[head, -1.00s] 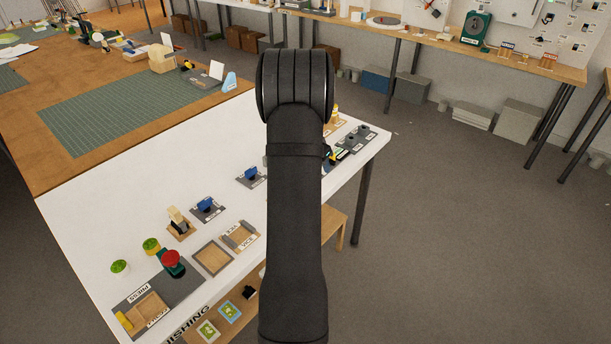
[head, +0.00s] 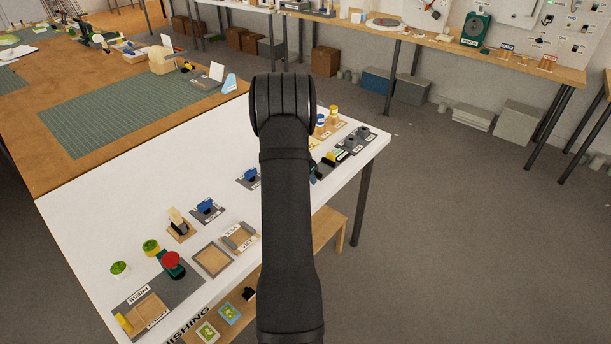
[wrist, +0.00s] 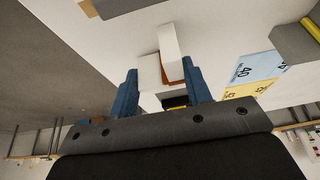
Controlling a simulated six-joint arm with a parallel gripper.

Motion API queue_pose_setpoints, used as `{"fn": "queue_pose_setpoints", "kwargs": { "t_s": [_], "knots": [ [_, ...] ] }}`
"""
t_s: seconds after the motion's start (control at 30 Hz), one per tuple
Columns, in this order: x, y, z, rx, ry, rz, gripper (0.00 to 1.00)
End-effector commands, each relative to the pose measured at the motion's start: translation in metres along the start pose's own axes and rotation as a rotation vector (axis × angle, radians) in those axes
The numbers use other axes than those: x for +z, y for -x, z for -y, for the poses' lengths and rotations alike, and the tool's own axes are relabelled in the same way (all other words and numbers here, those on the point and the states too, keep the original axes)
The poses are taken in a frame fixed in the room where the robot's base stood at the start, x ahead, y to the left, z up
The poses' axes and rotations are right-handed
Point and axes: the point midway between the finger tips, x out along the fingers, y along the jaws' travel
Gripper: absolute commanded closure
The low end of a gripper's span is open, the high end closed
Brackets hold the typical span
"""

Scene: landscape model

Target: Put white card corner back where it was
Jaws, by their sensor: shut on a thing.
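My gripper (wrist: 160,76) shows in the wrist view with its two blue fingers closed around a white piece. This white card corner (wrist: 171,50) has a pale strip reaching out beyond the fingertips, a second white face at the left finger and an orange-brown patch between them. In the head view my own arm hides the gripper and the card corner. I cannot tell whether the piece touches the white surface behind it.
Sheets marked 40 (wrist: 257,70) lie right of the gripper in the wrist view, near a grey block (wrist: 296,42). In the head view the white table (head: 110,215) holds a red-knobbed press (head: 172,262), a wooden frame (head: 212,260) and blue-topped items (head: 207,207). The table's left middle is clear.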

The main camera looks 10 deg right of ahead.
Motion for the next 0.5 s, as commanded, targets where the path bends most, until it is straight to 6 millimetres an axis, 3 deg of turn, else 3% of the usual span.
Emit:
{"fn": "queue_pose_setpoints", "kwargs": {
  "t_s": [0.07, 0.1, 0.17, 0.5],
  "knots": [
    [0.0013, -0.0029, -0.0001, 0.001, 0.001, 0.001, 0.80],
    [0.0009, -0.0023, -0.0001, 0.000, 0.000, 0.000, 0.47],
    [0.0009, -0.0022, -0.0001, 0.000, 0.000, 0.000, 0.36],
    [-0.0002, 0.0003, 0.0000, 0.000, 0.000, 0.000, 0.34]
  ]
}}
